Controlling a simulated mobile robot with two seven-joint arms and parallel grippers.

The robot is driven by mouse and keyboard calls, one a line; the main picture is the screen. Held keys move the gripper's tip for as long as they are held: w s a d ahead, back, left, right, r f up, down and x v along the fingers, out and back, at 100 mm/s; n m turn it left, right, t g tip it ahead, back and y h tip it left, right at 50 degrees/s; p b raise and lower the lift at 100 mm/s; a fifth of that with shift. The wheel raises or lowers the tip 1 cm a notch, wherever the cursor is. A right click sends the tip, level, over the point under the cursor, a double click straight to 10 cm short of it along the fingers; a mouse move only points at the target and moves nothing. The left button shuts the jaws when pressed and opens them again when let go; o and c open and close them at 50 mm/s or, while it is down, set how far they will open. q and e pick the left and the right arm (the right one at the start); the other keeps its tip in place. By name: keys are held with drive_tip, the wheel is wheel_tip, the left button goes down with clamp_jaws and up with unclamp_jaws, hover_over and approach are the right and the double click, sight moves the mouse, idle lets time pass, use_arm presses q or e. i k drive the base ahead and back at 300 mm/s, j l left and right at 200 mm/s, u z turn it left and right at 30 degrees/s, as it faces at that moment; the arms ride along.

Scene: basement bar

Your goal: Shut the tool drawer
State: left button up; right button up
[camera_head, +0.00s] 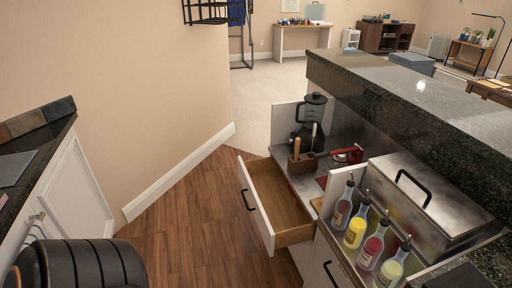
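The drawer (257,207) stands pulled out from the counter cabinet at the middle of the head view. A dark rounded part of my own arm shows at the bottom left, well apart from the drawer. Neither gripper is in view, and nothing of mine touches the drawer.
On the counter stand a dark blender (313,115), a wooden block with utensils (301,161), several sauce bottles (372,245) and a steel lidded box (428,205). A raised dark stone bar top (420,100) runs behind. The wooden floor (190,215) left of the drawer is clear.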

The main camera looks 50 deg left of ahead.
sight(281, 225)
drive_tip(key=i+u, duration=0.1)
drive_tip(key=u, duration=0.35)
drive_tip(key=i+j+u, duration=0.1)
drive_tip(key=u, duration=1.1)
drive_tip(key=i, duration=0.55)
drive_tip(key=i+j+z, duration=0.3)
drive_tip(key=i, duration=0.15)
drive_tip(key=i+j+z, duration=0.25)
drive_tip(key=i, duration=0.2)
